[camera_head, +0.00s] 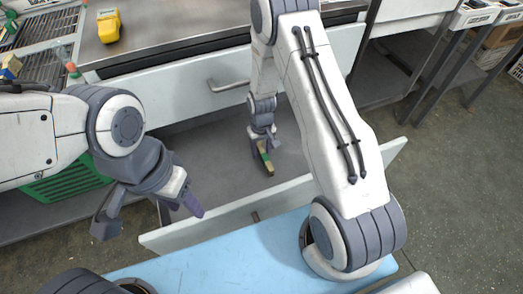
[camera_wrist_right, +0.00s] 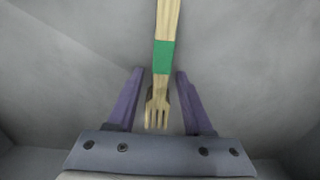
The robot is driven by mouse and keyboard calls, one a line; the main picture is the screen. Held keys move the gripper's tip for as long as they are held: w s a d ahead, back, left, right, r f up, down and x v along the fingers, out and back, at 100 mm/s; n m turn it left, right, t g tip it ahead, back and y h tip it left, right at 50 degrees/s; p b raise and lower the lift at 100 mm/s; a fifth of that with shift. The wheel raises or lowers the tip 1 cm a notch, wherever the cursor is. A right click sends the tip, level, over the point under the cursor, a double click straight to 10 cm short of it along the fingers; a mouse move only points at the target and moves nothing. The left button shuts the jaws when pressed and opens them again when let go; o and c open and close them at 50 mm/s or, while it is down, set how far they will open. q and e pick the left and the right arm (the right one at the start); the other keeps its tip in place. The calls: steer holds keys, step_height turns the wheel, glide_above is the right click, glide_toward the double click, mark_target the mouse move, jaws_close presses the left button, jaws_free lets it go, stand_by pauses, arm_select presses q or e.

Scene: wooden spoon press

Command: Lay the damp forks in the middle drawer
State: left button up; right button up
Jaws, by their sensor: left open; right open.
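A wooden fork (camera_head: 266,160) with a green band is inside the open grey drawer (camera_head: 205,165). In the right wrist view the fork (camera_wrist_right: 161,85) points its tines toward my gripper, and the handle runs out of the top of the picture. My right gripper (camera_head: 263,145) is down in the drawer and open, its two fingers (camera_wrist_right: 160,73) on either side of the fork. I cannot tell whether the fork touches the drawer floor. My left gripper (camera_head: 148,216) is open and empty, at the left by the drawer's front panel.
A metal rack (camera_head: 40,38) with small coloured items is on the counter at the upper left, beside a yellow object (camera_head: 109,26). A green crate (camera_head: 70,184) is below at the left. A light blue surface (camera_head: 230,252) lies in front of the drawer.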

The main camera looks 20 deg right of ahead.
mark_target(261, 149)
step_height(261, 149, up, 12)
steer(key=p, duration=0.2)
steer(key=s+a+r+n, duration=0.3)
steer(key=s+a+r, duration=0.4)
steer(key=a+r, duration=0.3)
steer(key=s+a+r+n, duration=0.2)
steer(key=s+r, duration=0.2)
steer(key=s, duration=0.4)
steer(key=s+a+r+n+y, duration=0.1)
steer(key=s+r, duration=0.3)
steer(key=s, duration=0.5)
steer(key=shift+s+a+r+n, duration=0.15)
steer(key=shift+s+a+n, duration=0.15)
steer(key=shift+a+n, duration=0.2)
step_height(261, 149, up, 18)
steer(key=p, duration=1.7)
steer(key=shift+f+p, duration=0.2)
steer(key=shift+p, duration=0.2)
